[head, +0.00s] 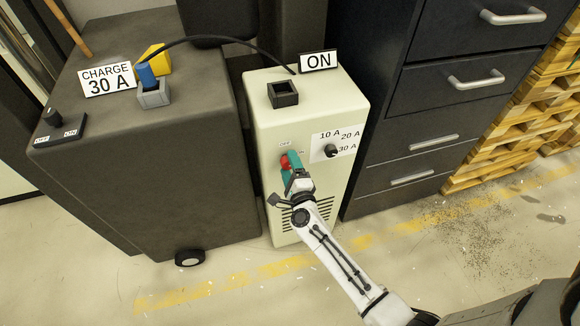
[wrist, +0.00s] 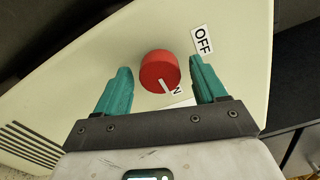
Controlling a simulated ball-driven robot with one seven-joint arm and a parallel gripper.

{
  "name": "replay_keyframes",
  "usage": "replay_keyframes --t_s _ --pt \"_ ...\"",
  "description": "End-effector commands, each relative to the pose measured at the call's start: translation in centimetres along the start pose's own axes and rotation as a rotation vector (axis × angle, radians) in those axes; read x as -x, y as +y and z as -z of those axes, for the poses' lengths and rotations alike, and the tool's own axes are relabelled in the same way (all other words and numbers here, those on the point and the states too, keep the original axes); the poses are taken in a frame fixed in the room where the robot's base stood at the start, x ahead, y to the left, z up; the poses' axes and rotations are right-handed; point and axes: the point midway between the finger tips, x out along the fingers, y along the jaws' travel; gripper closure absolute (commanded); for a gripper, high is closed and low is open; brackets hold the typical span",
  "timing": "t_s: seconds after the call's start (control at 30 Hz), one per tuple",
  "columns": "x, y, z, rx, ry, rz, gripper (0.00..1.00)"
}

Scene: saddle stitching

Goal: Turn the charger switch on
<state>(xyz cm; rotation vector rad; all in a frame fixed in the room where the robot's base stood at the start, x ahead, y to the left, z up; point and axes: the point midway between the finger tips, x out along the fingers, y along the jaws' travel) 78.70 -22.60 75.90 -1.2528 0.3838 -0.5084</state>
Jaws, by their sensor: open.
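The charger (head: 312,107) is a cream box with a red round switch knob (head: 284,161) on its front. The knob also shows in the wrist view (wrist: 158,67), between my gripper's fingers. Its white mark lies at its lower edge, beside a partly hidden label ending in "N" (wrist: 177,91). The "OFF" label (wrist: 203,40) is to the upper right there. My gripper (wrist: 161,68) is open, with a green finger on either side of the knob. A gap shows on both sides; whether the fingers touch it deeper in is unclear. In the head view my gripper (head: 291,162) partly covers the knob.
A black amp dial (head: 331,151) is right of the knob. An "ON" sign (head: 319,61) and a black socket (head: 283,94) are on top. A dark machine (head: 170,150) with a blue plug (head: 147,75) stands left, dark drawers (head: 455,75) right.

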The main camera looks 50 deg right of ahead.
Motion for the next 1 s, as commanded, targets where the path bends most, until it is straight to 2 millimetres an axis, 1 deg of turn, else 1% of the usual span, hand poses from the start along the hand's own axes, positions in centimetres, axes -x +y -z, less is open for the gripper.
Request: replay_keyframes --t_s 0.17,0.4,0.6,0.7,0.8,1.0 --pt "2.0 0.1 0.0 0.001 -0.001 -0.004 0.29" --pt "6.8 0.2 0.1 0.001 0.000 -0.004 0.29" --pt "9.6 0.2 0.1 0.001 0.000 -0.002 0.29" --pt "10.4 0.1 0.0 0.000 0.000 -0.001 0.29" --pt "10.7 0.1 0.0 0.000 0.000 -0.001 0.29" --pt "10.7 0.1 0.0 0.000 0.000 -0.001 0.29"
